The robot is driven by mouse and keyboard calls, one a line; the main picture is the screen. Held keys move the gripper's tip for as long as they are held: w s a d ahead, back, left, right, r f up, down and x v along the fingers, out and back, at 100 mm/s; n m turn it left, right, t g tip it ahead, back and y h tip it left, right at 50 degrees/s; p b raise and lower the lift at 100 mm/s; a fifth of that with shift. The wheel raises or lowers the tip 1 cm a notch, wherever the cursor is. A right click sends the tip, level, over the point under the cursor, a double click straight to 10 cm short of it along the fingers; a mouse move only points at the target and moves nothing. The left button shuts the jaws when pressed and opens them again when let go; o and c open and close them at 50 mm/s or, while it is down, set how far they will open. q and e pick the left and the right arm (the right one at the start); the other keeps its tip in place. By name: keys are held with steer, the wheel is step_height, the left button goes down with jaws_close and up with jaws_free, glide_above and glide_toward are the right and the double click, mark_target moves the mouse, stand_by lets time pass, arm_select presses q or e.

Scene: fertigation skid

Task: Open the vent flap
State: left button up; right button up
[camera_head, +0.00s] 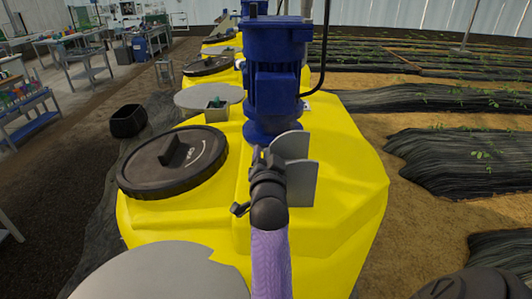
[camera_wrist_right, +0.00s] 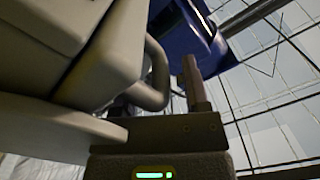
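A yellow tank (camera_head: 335,225) fills the middle of the head view. Its round black lid (camera_head: 140,180) at the left lies flat, with a raised block on top. Right of the lid, two grey plates (camera_head: 297,170) stand beside a black elbow fitting (camera_head: 268,190) with a purple hose. I cannot make out for certain which part is the vent flap. The right wrist view shows my right gripper's body and an upright finger (camera_wrist_right: 195,85) close by, with a blue thing behind. Its fingertips and grip are unclear. I cannot see my left gripper.
A blue motor (camera_head: 273,70) stands upright behind the grey plates. A grey disc (camera_head: 165,275) is at the bottom left. More yellow tanks line up behind. A black bucket (camera_head: 128,120) stands on the floor at the left. Planted beds (camera_head: 465,160) lie to the right.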

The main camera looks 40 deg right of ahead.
steer(key=shift+d, duration=0.15)
jaws_close()
stand_by(1.1)
